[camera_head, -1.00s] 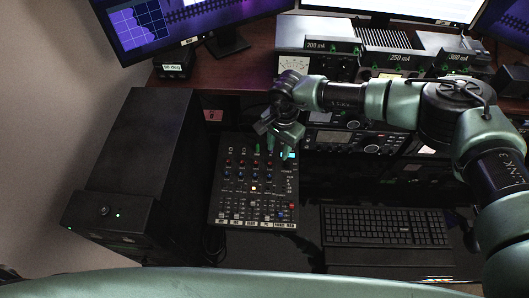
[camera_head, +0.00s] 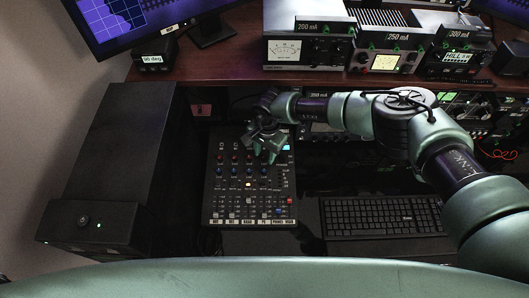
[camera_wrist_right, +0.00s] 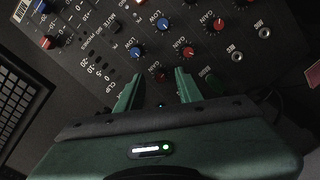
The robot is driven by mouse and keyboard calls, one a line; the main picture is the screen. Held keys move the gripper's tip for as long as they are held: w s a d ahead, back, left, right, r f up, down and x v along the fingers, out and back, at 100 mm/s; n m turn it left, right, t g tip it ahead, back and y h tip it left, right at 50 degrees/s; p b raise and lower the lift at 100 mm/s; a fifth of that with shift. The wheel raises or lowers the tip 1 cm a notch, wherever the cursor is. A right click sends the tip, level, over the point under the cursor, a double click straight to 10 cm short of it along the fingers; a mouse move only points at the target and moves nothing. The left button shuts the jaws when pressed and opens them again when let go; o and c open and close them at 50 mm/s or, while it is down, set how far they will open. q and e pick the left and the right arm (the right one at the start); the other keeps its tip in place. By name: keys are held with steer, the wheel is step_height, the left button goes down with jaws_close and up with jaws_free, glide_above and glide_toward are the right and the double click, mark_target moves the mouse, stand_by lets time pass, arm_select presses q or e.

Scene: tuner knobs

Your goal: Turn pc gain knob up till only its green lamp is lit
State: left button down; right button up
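The mixer panel (camera_head: 291,205) lies below my right gripper in the head view, with rows of red and blue knobs and coloured caps along its lower edge. My right gripper (camera_head: 268,145) is over the panel's top edge and hides the knobs there. In the right wrist view its two green fingers (camera_wrist_right: 157,84) are apart over the panel. Other red gain knobs (camera_wrist_right: 188,52) sit up and to the right. A small bluish light (camera_wrist_right: 160,104) shows near the fingers. The pc gain lamp's state cannot be told.
A black keyboard (camera_head: 385,217) lies right of the panel. A tall black cabinet (camera_head: 105,150) stands to its left. Instruments, such as the 200 mA meter (camera_head: 300,50), stand on the brown shelf (camera_head: 240,72) behind.

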steer(key=shift+w+f, duration=0.15)
steer(key=shift+f, duration=0.45)
steer(key=shift+c, duration=0.4)
jaws_close()
steer(key=m+b, duration=0.2)
steer(key=m, duration=0.1)
steer(key=shift+f+m, duration=0.1)
steer(key=shift+m, duration=0.2)
steer(key=m+b, duration=0.1)
steer(key=m, duration=0.1)
steer(key=m+b, duration=0.1)
steer(key=m, duration=0.2)
steer(key=shift+t+y, duration=0.3)
